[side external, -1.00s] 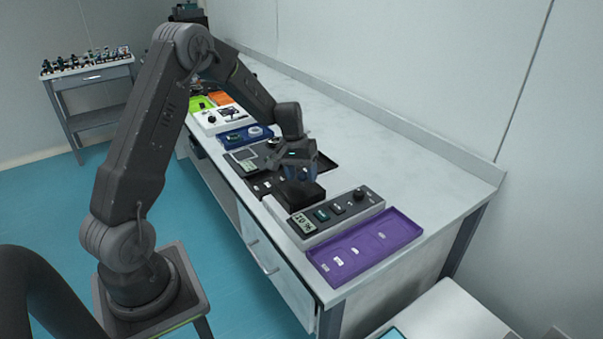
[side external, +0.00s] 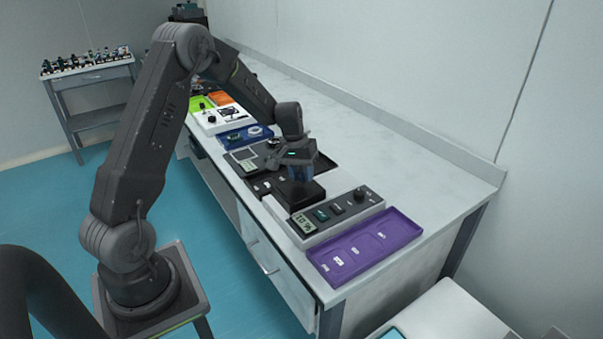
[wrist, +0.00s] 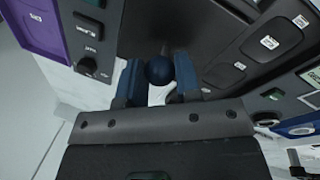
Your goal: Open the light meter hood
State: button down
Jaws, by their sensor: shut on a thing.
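The light meter is a white and grey unit (side external: 312,238) with a small display, buttons and a dark dial on its panel. Its black hood (side external: 300,196) is at the left end of the unit. In the wrist view the hood is the dark surface (wrist: 160,22) beyond my fingers. A round dark blue knob (wrist: 159,70) on a short stem stands between my fingers. My gripper (side external: 302,174) is over the hood in the side view. In the wrist view its blue fingers (wrist: 158,82) are shut on the knob, one on each side. The hood's hinge is hidden.
A purple tray (side external: 365,250) lies to the right of the meter. A black tray (side external: 262,187) with labelled compartments lies to the left, and a blue tray (side external: 240,138) is further back. The bench top (side external: 400,170) behind the meter is clear.

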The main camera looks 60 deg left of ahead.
jog(key=w, duration=1.2)
jog(key=shift+r, duration=0.1)
jog(key=c, duration=0.8)
grip_release()
jog(key=r, duration=0.4)
jog(key=s+a+r, duration=0.1)
jog(key=r, duration=0.4)
jog(key=a+r, duration=0.1)
jog(key=r, duration=0.3)
jog(key=shift+s+a+r, duration=0.1)
jog(key=shift+s+r, duration=0.15)
jog(key=shift+s, duration=0.05)
